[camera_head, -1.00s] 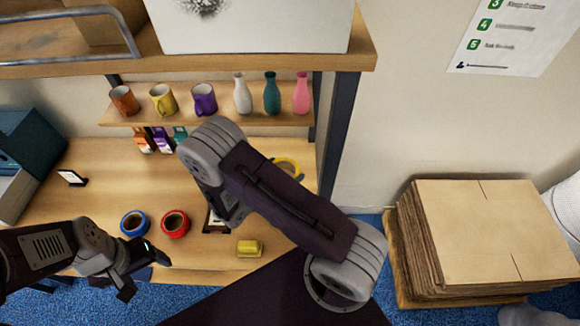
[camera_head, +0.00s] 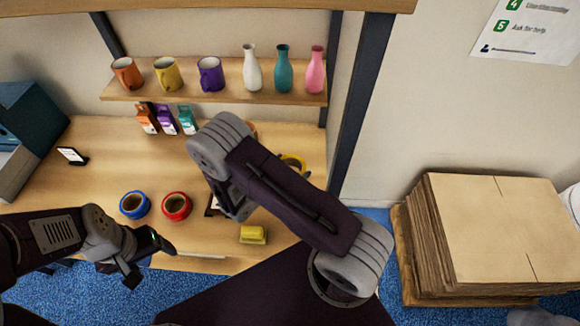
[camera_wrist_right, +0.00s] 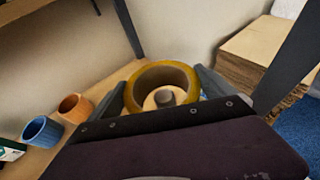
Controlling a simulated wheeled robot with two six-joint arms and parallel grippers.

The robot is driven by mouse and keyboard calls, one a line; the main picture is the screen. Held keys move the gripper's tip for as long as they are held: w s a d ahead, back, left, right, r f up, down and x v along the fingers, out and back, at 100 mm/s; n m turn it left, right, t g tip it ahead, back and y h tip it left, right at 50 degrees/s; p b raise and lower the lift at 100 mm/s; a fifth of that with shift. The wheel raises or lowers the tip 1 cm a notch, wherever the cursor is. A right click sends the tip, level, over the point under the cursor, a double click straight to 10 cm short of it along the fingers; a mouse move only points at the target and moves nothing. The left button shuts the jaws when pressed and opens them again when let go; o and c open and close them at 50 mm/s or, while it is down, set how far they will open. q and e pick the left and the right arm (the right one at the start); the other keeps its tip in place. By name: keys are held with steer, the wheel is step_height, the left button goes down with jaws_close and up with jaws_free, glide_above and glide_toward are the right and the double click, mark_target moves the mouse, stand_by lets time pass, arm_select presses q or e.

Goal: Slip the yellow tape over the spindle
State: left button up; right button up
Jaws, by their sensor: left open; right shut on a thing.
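The yellow tape (camera_wrist_right: 143,82) is a wide ring between the fingers of my right gripper (camera_wrist_right: 163,86), which is shut on it. Through its hole, the right wrist view shows the grey rounded top of the spindle (camera_wrist_right: 165,97) above a pale wooden disc. I cannot tell whether the ring is around the spindle or only above it. In the head view my right arm hides most of the tape (camera_head: 294,162); the spindle is hidden there. My left gripper (camera_head: 150,265) is open and empty by the table's front edge.
A blue roll (camera_head: 134,204), a red roll (camera_head: 176,206) and a yellow block (camera_head: 253,234) lie on the table. Mugs and vases (camera_head: 283,72) stand on the shelf (camera_head: 221,88). A shelf post (camera_head: 358,110) rises right of my right arm. Stacked cardboard (camera_head: 495,235) stands at right.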

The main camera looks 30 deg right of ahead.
step_height(320, 180, down, 2)
steer(key=shift+d+f+b, duration=0.1)
steer(key=shift+f+b, duration=0.05)
steer(key=shift+b, duration=0.55)
step_height(320, 180, down, 12)
steer(key=b, duration=1)
steer(key=shift+b, duration=0.35)
steer(key=o, duration=1.2)
step_height(320, 180, up, 10)
steer(key=p, duration=0.8)
